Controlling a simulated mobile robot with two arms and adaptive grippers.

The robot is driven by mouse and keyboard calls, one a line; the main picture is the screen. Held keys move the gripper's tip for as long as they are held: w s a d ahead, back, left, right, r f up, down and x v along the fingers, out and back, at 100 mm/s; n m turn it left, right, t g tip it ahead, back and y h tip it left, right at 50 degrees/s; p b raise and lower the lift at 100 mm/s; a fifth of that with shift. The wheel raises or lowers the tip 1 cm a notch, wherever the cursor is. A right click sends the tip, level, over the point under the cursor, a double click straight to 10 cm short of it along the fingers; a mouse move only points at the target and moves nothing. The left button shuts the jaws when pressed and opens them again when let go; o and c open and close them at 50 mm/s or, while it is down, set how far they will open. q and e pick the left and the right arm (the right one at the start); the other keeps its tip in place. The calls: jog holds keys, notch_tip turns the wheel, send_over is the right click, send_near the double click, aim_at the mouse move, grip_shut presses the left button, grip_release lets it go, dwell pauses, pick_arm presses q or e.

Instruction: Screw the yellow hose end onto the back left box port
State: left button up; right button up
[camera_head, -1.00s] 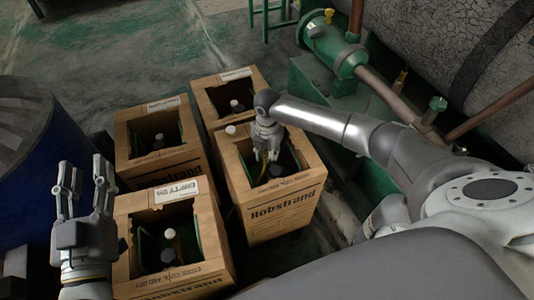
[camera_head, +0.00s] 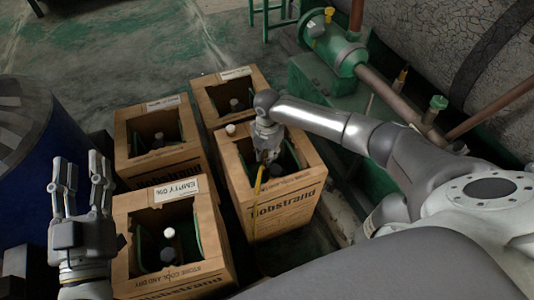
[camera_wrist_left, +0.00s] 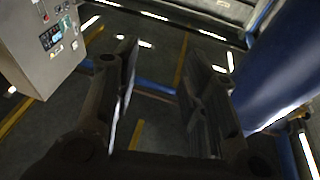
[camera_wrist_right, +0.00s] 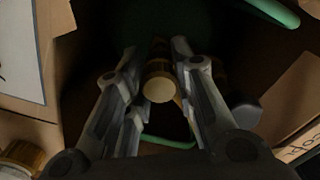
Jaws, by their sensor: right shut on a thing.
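My right gripper (camera_head: 265,153) is over the opening of the front right box (camera_head: 270,222). It is shut on the yellow hose end, a tan-brown cylinder with a pale round face (camera_wrist_right: 159,88) between the fingers in the right wrist view. The yellow hose (camera_head: 258,182) runs down from the gripper over the box's front. The back left box (camera_head: 185,160) has a dark capped port (camera_head: 158,140) inside its opening, to the left of my right gripper and apart from it. My left gripper (camera_head: 78,165) is open and empty, left of the boxes.
The back right box (camera_head: 238,80) and the front left box (camera_head: 205,255) stand close by. The front left box holds a bottle with a white cap (camera_head: 169,232). A blue drum (camera_head: 25,150) stands at left; green pump equipment (camera_head: 330,75) is at right.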

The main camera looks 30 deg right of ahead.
pick_arm(q)
jog(key=shift+s+d+r+t+h, duration=0.15)
jog(key=shift+r+t+h, duration=0.2)
jog(key=shift+r, duration=0.5)
pick_arm(e)
jog(key=shift+f, duration=0.35)
pick_arm(q)
jog(key=shift+s+r+t+b, duration=0.35)
jog(key=shift+r+t, duration=0.2)
jog(key=shift+r, duration=0.15)
pick_arm(e)
jog(key=shift+f, duration=0.35)
jog(key=shift+p, duration=0.35)
jog(key=shift+m+p, duration=0.55)
jog(key=shift+m, duration=0.25)
jog(key=shift+m+p, duration=0.45)
jog(key=shift+m, duration=0.05)
jog(key=shift+m+p, duration=0.35)
jog(key=shift+m, duration=0.15)
pick_arm(q)
notch_tip(320, 180, down, 15)
jog(key=s+a+g+y, duration=0.1)
jog(key=a+g+y, duration=0.1)
jog(key=g, duration=0.7)
jog(key=shift+a+y, duration=0.2)
jog(key=shift+y, duration=0.25)
jog(key=shift+r, duration=0.1)
